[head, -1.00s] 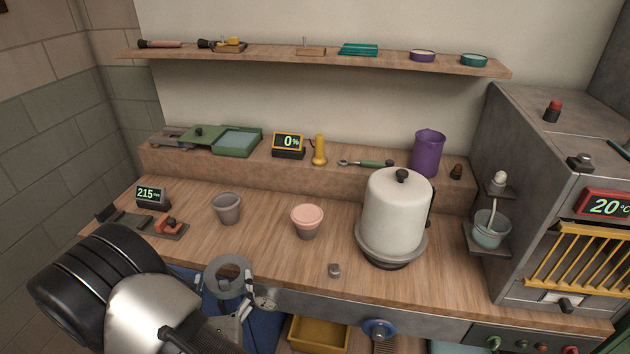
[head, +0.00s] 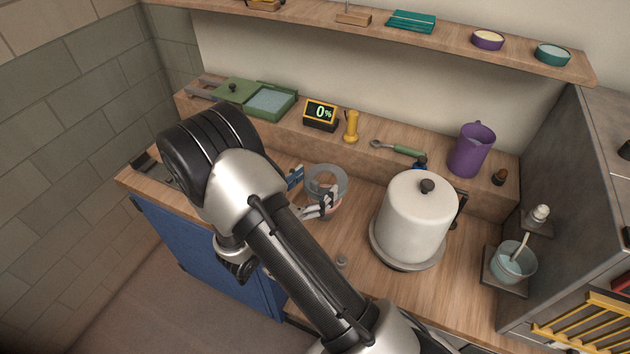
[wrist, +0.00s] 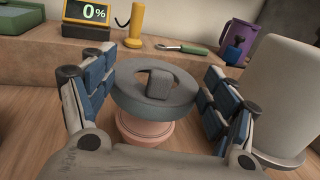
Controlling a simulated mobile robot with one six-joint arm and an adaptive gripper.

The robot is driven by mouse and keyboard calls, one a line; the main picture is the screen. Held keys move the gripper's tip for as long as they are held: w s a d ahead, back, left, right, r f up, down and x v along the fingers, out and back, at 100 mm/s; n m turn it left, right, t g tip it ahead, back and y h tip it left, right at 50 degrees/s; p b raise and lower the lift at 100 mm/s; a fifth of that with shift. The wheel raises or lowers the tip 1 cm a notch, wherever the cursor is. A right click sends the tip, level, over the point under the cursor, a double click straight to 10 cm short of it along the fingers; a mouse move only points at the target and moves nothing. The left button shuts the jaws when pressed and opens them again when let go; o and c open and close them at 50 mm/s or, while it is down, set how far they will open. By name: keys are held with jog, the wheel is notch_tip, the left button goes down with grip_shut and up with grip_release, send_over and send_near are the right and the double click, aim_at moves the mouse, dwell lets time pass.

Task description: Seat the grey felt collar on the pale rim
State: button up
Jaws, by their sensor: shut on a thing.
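The grey felt collar (head: 341,182) is a thick ring held between the fingers of my gripper (head: 316,188). In the wrist view the collar (wrist: 185,97) lies roughly level between the blue-padded fingers, with a small grey block at its middle. The pale pink rim (wrist: 145,131) of a pot shows directly below it. In the head view only a sliver of this pink rim (head: 334,208) shows under the collar. The collar covers most of the rim; I cannot tell whether they touch.
A large white lidded jar (head: 415,220) stands close on the right. A small grey piece (head: 342,261) lies on the wooden counter in front. Behind, a raised ledge carries a 0% display (head: 320,115), a yellow tool (head: 352,127) and a purple jug (head: 472,150).

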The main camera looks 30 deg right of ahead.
aim_at(314, 201)
jog(key=shift+f+b, duration=2.2)
jog(key=shift+f, duration=0.95)
jog(key=o, duration=1)
jog(key=shift+c, duration=0.2)
jog(key=v, duration=1.2)
jog(key=shift+r, duration=0.1)
